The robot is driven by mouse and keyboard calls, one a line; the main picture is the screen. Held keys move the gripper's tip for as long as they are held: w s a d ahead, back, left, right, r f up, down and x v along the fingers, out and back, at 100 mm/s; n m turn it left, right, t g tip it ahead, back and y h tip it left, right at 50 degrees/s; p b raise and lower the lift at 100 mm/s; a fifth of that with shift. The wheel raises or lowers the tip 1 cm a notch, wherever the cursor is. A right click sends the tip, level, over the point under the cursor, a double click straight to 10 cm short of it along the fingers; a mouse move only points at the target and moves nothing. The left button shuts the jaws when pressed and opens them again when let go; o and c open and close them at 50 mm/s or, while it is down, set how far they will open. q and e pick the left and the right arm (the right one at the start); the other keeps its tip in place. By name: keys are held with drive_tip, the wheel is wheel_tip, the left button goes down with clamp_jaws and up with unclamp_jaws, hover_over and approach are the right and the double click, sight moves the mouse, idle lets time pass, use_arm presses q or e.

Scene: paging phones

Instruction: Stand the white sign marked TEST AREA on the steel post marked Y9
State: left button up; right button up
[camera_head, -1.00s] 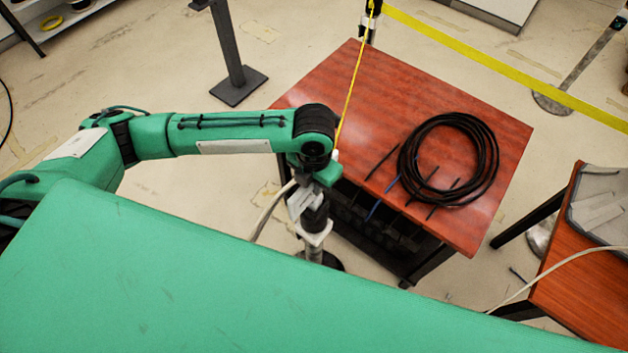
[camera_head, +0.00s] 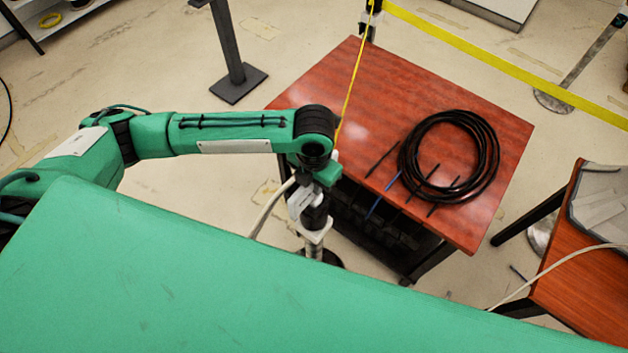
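My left arm reaches in from the left and bends down at the wrist. My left gripper (camera_head: 314,238) points down in front of the red-brown table, above the green surface's edge. Its fingers are small and partly hidden, so I cannot tell whether they are open or what they hold. A short grey post-like piece shows just below it, with part of a dark round base (camera_head: 333,260) beside it; the green surface hides the rest. No Y9 mark and no TEST AREA lettering can be read, and I cannot make out the sign. My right gripper is not in view.
A red-brown table (camera_head: 400,90) bears a black cable coil (camera_head: 488,182) and several thin rods. Yellow tape (camera_head: 490,65) runs to a barrier post (camera_head: 590,55). A dark stand (camera_head: 238,84) is at the back. A second table (camera_head: 580,310) is at right. A green surface (camera_head: 200,290) fills the foreground.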

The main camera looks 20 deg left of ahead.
use_arm(q)
drive_tip(key=shift+o, duration=0.9)
wheel_tip(320, 180, up, 8)
drive_tip(key=p, duration=0.8)
drive_tip(key=shift+r, duration=0.2)
drive_tip(key=shift+r+p, duration=1)
drive_tip(key=shift+r, duration=0.4)
